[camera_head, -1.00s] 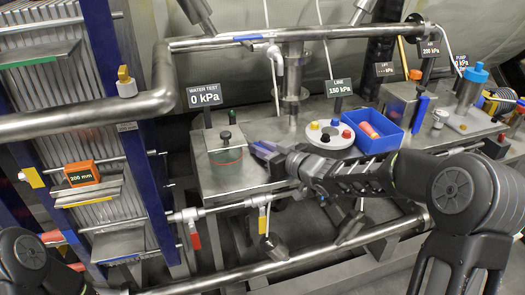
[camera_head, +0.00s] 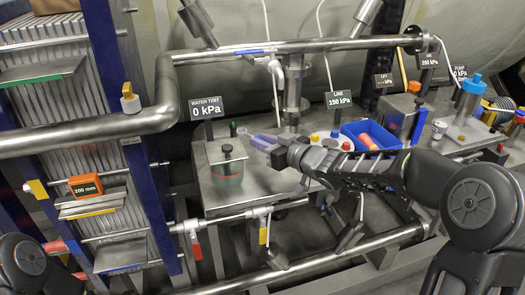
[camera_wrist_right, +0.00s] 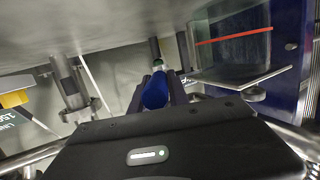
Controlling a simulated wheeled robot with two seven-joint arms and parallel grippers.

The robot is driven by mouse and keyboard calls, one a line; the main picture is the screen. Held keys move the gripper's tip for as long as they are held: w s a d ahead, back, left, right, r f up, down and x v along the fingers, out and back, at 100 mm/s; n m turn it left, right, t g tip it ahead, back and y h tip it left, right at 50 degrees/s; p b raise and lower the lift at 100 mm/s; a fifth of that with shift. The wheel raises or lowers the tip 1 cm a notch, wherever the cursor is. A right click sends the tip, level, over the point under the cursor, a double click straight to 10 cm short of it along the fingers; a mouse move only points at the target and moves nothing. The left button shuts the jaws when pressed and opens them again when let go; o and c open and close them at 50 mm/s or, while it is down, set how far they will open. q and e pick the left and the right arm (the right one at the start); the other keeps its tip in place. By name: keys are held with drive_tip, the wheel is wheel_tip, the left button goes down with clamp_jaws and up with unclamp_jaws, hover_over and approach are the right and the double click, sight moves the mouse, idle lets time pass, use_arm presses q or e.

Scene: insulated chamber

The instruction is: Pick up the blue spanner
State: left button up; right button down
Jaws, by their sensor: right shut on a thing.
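My right gripper (camera_head: 264,141) is above the metal bench, just right of the glass-sided box with a knob on its lid. In the right wrist view its two dark fingers (camera_wrist_right: 158,90) are shut on a blue thing, which I take for the blue spanner (camera_wrist_right: 155,93). A narrow part with green and pale colours shows beyond the blue; I cannot tell if it belongs to it. The spanner's full shape is hidden by the fingers. Of my left arm only a dark link shows at the lower left; its gripper is out of view.
The glass-sided box (camera_head: 226,172) stands on the metal bench (camera_head: 245,198). A blue tray (camera_head: 350,130) with a red-orange item lies behind my right forearm, which partly hides the round dish with coloured knobs. Pipes (camera_head: 330,48) run above and below the bench.

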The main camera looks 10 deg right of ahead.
wheel_tip(320, 180, up, 4)
drive_tip(key=shift+f+p, duration=0.1)
drive_tip(key=shift+p, duration=0.4)
drive_tip(key=c, duration=1.8)
unclamp_jaws()
clamp_jaws()
